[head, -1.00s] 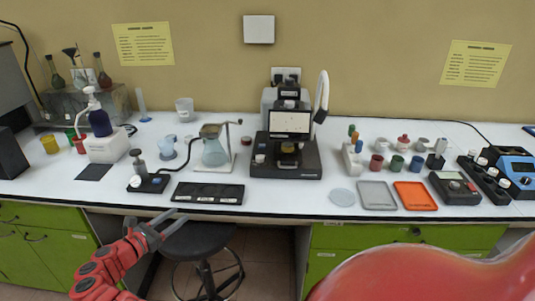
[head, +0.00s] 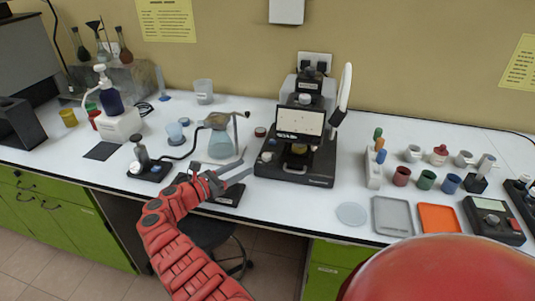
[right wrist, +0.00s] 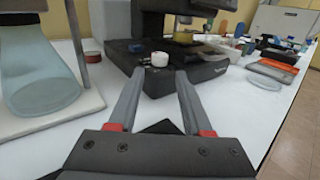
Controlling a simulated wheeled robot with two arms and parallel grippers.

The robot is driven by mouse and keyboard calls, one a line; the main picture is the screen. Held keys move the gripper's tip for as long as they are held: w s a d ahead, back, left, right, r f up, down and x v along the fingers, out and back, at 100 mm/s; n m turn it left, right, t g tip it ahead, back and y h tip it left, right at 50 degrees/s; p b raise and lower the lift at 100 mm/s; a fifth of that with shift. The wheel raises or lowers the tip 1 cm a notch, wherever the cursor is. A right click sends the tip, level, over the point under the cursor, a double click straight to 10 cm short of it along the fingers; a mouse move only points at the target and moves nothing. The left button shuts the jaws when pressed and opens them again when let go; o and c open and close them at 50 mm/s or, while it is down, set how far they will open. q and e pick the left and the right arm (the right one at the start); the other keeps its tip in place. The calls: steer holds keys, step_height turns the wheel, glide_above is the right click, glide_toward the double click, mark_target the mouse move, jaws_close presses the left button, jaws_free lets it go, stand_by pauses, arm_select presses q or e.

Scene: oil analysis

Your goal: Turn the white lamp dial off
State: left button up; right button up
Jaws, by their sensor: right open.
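The white dial (head: 267,157) sits on the left front of the black base of the microscope-like device (head: 300,172), which has a white curved lamp (head: 343,92) on its right. In the right wrist view the dial (right wrist: 160,59) is straight ahead, in line with the gap between the fingertips. My right gripper (head: 244,170) is open and empty, just in front and left of the dial. In the right wrist view its fingers (right wrist: 160,75) are spread apart and appear short of the dial. Which way the dial is turned is too small to tell. My left gripper is not in view.
A flask on a stand (head: 221,143) is just left of the device; it looms close at the left of the right wrist view (right wrist: 36,75). A black tray (head: 228,196) lies below the gripper. A stool (head: 208,232) stands under the table edge. Cups and trays are right.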

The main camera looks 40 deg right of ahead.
mark_target(266, 155)
steer(key=d, duration=1)
steer(key=shift+w+d, duration=0.1)
steer(key=shift+w, duration=0.2)
jaws_close()
